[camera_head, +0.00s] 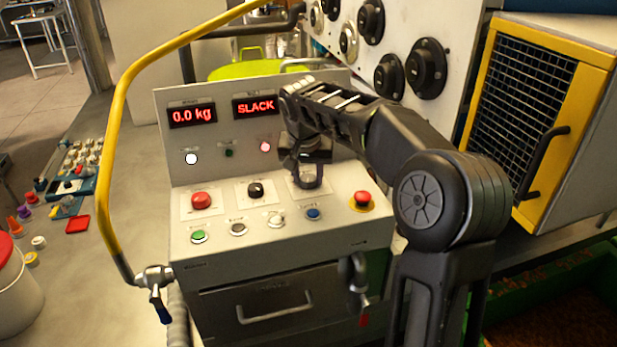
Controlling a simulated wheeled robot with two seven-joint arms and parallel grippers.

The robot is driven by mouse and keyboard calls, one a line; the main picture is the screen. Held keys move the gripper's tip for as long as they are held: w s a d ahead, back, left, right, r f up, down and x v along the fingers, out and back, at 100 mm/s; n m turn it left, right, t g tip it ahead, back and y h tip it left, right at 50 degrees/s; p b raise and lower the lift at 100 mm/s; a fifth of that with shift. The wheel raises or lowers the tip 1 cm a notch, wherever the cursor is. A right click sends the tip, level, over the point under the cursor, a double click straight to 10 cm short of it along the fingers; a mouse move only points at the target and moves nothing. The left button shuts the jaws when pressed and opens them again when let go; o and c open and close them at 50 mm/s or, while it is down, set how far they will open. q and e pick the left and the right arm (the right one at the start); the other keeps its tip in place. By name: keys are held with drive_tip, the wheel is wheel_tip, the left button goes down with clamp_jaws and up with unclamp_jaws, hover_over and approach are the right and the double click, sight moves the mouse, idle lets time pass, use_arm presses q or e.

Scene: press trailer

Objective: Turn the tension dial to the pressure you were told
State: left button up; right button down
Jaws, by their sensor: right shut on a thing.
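The grey control panel (330,228) stands in front of me. My right gripper (306,180) reaches down from the right, shut on the tension dial at a plate on the panel's sloped top. The fingers and wrist hide most of the dial, so its pointer setting cannot be read. The left red display (192,115) reads 0.0 kg. The right red display (255,106) reads SLACK, its edge close to my arm. My left gripper is not in view.
A red button (201,200), a black knob (256,190) and a red mushroom button (362,198) flank the dial. Several small buttons line the front. A yellow curved rail (117,120) rises at left. A yellow-framed mesh cabinet (521,95) stands at right.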

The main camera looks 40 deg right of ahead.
drive_tip(key=m+g+h, duration=0.1)
drive_tip(key=m, duration=0.3)
drive_tip(key=shift+w+a+m, duration=0.1)
drive_tip(key=shift+m, duration=0.3)
drive_tip(key=shift+g, duration=0.3)
drive_tip(key=c, duration=0.9)
unclamp_jaws()
drive_tip(key=v, duration=0.7)
drive_tip(key=shift+a+r+p, duration=0.15)
drive_tip(key=shift+r+p, duration=0.2)
drive_tip(key=shift+f, duration=0.1)
